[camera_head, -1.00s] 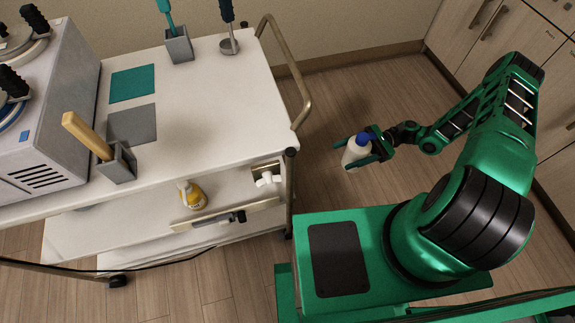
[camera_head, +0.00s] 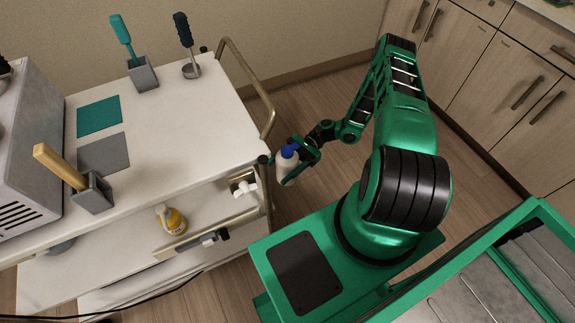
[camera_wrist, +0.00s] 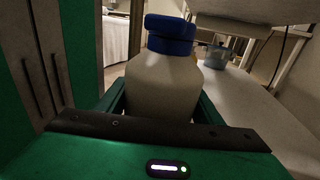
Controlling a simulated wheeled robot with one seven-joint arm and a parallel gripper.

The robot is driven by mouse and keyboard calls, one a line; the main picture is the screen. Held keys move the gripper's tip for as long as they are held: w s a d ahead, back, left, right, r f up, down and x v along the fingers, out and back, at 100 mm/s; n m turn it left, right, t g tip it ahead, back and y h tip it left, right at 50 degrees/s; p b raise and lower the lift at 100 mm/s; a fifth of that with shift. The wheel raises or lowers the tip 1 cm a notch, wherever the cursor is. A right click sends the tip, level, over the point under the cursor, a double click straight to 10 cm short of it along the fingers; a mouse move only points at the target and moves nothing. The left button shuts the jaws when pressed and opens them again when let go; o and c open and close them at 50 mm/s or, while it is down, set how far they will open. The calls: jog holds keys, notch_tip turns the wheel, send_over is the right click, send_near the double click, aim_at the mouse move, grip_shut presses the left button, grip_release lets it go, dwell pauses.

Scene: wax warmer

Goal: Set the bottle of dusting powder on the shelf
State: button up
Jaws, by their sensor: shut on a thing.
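The bottle of dusting powder (camera_head: 286,165) is white with a blue cap. My gripper (camera_head: 297,167) is shut on it and holds it upright or nearly so, just right of the trolley's right end. In the wrist view the bottle (camera_wrist: 163,85) stands between my green fingers, its cap at the top. The trolley's middle shelf (camera_head: 120,232) lies below the white top, to the left of my gripper. A yellow bottle with a white top (camera_head: 172,220) stands on this shelf. The wrist view shows a white shelf surface (camera_wrist: 255,115) right of the held bottle.
A bent metal handle (camera_head: 262,100) rises at the trolley's right end. A white dispenser-like item (camera_head: 243,188) is near the shelf's right end, and a dark-handled tool (camera_head: 203,240) is at its front rail. A small blue-grey container (camera_wrist: 216,56) stands on the shelf in the wrist view.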

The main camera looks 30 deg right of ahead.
jog(key=shift+d, duration=0.15)
jog(key=a+f, duration=0.2)
jog(key=a, duration=2.4)
jog(key=shift+w, duration=0.4)
dwell(0.9)
jog(key=shift+s+f, duration=0.1)
jog(key=shift+f, duration=0.35)
dwell(1.7)
jog(key=o, duration=1.4)
